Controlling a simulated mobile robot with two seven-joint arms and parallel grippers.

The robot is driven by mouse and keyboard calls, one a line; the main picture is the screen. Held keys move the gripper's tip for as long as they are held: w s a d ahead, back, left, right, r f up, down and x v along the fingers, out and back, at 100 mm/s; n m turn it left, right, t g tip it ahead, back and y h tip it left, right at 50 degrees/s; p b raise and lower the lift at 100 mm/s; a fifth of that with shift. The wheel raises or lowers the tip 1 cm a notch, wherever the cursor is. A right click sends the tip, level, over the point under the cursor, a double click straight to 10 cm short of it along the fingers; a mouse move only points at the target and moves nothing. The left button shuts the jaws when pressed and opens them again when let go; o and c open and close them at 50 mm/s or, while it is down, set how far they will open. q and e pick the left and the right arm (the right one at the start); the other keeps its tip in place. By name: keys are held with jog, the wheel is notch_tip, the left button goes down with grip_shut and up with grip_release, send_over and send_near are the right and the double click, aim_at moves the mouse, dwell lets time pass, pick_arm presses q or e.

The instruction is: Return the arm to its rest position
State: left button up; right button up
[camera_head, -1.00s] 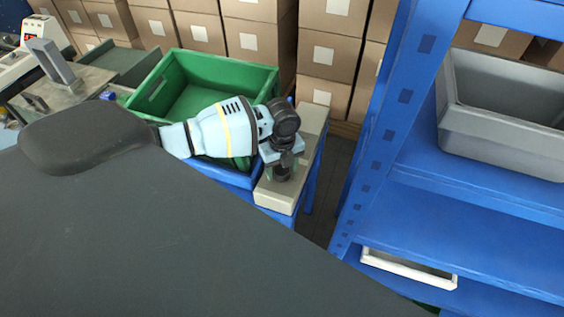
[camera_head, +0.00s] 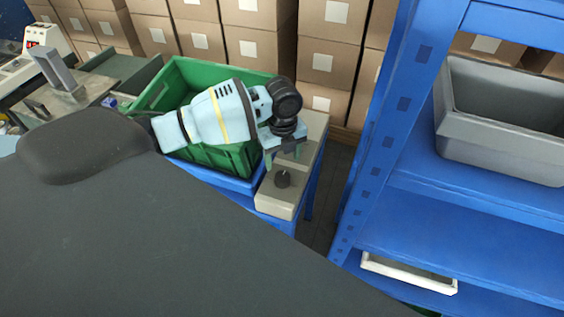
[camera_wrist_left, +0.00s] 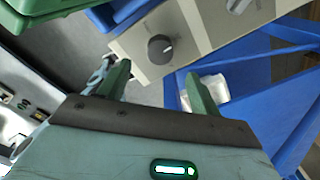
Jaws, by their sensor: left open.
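My left gripper (camera_head: 284,158) is open and empty, just above and behind the dark round knob (camera_head: 283,179) on the beige control box (camera_head: 275,200). A gap shows between the fingers and the knob. In the left wrist view the two green fingers of my left gripper (camera_wrist_left: 158,74) stand apart, and the knob (camera_wrist_left: 160,48) lies beyond them, clear of both. My left arm (camera_head: 222,112) reaches across the green crate and hides part of it. My right gripper is not in view.
The green crate (camera_head: 160,92) stands in a blue frame left of the control box. A blue shelf rack (camera_head: 385,130) with a grey bin (camera_head: 500,150) stands at right. Stacked cardboard boxes (camera_head: 262,48) line the back. A narrow floor gap (camera_head: 338,180) separates box and rack.

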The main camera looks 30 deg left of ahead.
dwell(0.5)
pick_arm(q)
jog(key=s+d+f+n+h, duration=0.1)
jog(key=s+d+f+n, duration=0.35)
jog(key=s+d, duration=0.3)
jog(key=s+d+f+n+h, duration=0.1)
jog(key=s+d+f+n, duration=0.2)
jog(key=s+d+f, duration=0.45)
jog(key=s+a+r+n+t+y, duration=0.15)
jog(key=s+a+n, duration=0.25)
jog(key=s+n, duration=0.45)
jog(key=s+a+r+n, duration=0.2)
jog(key=s+a+n, duration=0.3)
jog(key=s, duration=0.7)
jog(key=w+d+f+t, duration=0.1)
jog(key=w+f+t, duration=0.1)
jog(key=f, duration=0.3)
jog(key=w+d+f+n+t+h, duration=0.1)
jog(key=w+d+f+t, duration=0.1)
jog(key=w+f+t, duration=0.1)
jog(key=shift+w+d+f+t, duration=0.35)
jog(key=shift+f+t, duration=0.5)
jog(key=shift+t, duration=0.3)
jog(key=shift+h, duration=0.25)
jog(key=shift+a+n, duration=0.1)
jog(key=shift+n, duration=0.2)
